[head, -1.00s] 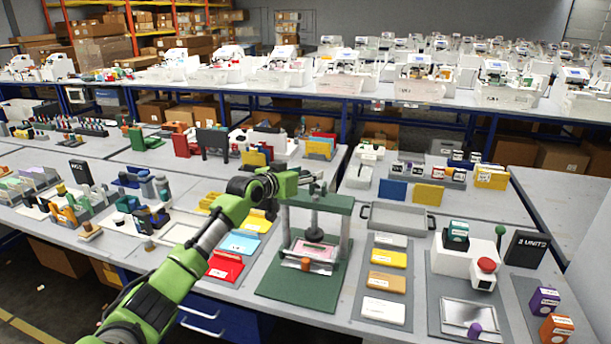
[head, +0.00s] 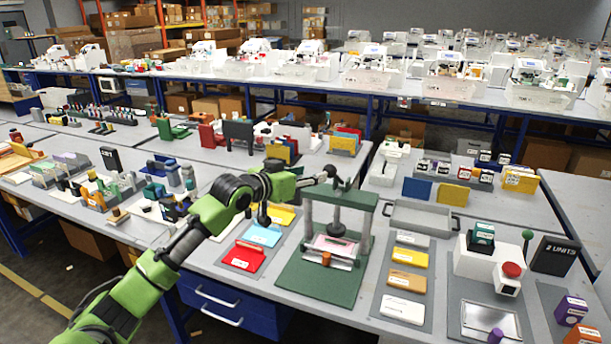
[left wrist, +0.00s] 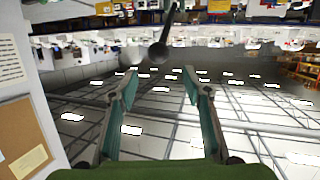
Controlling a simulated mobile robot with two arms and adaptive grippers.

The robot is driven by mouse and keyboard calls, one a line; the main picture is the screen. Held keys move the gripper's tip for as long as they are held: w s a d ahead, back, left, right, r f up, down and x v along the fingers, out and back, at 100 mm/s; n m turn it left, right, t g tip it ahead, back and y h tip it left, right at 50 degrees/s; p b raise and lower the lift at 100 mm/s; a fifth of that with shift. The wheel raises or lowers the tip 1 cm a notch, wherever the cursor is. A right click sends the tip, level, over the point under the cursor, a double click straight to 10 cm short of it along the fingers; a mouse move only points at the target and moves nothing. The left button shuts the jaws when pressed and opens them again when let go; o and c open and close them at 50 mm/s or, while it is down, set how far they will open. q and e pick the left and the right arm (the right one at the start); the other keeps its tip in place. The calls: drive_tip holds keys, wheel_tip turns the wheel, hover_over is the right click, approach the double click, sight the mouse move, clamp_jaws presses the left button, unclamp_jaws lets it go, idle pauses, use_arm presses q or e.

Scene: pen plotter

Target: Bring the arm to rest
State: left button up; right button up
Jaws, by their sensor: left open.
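My left arm (head: 165,265) comes in from the lower left and reaches across above the bench. Its gripper (head: 316,179) points right, at the upper left of the green press (head: 357,199). In the left wrist view the two fingers (left wrist: 160,78) are apart with nothing between them. The press's dark ball knob (head: 332,171) on a thin stem is just ahead of the fingertips, apart from them; it also shows in the left wrist view (left wrist: 158,52). A pink card lies under the press's ram. My right gripper is out of view.
Left of the press is a grey mat with red (head: 243,257), blue and yellow cards. Right of it are a card strip (head: 407,283), a grey tray (head: 420,218) and a white box with a red button (head: 511,270). Air above the bench is mostly free.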

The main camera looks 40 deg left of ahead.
use_arm(q)
drive_tip(key=shift+s+r, duration=0.15)
drive_tip(key=shift+s, duration=0.3)
